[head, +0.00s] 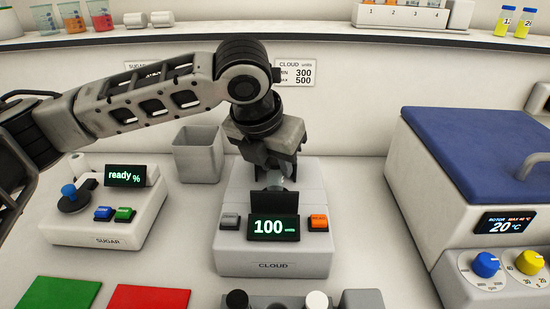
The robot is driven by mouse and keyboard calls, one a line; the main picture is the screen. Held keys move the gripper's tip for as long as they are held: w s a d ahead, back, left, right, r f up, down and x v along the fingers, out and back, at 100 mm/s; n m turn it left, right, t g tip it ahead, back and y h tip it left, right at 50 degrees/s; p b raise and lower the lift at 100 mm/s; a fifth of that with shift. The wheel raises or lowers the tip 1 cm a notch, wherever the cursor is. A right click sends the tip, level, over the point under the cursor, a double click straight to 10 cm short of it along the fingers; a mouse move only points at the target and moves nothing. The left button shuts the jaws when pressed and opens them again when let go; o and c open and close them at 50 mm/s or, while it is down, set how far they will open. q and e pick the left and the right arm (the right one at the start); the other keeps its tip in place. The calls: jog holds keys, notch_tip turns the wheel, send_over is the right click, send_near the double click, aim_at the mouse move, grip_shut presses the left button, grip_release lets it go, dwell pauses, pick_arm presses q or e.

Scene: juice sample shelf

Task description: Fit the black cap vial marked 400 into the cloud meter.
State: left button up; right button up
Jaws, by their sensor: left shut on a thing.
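The cloud meter (230,256) is a pale box labelled CLOUD, and its display (273,229) reads 100 units. My left gripper (276,178) points down over the back of the meter, behind the upright black panel (274,201). It is shut on a vial (276,181), of which only a little clear glass shows between the fingers. The vial's cap and marking are hidden by the gripper, and its lower end is hidden by the panel. I cannot tell how deep it sits in the meter. My right gripper is not in view.
A rack at the bottom edge holds a black cap (237,299) and a white cap (316,299). The sugar meter (108,226) stands left, a grey bin (199,154) behind, and a blue-lidded rotor machine (480,140) right. Green (58,293) and red (150,297) mats lie front left.

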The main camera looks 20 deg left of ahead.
aim_at(275, 182)
pick_arm(q)
jog(key=shift+f+b, duration=0.35)
jog(key=shift+f, duration=1)
dwell(0.3)
jog(key=shift+p, duration=0.75)
jog(key=shift+f, duration=0.9)
jog(key=o, duration=1.1)
jog(key=shift+c, duration=0.2)
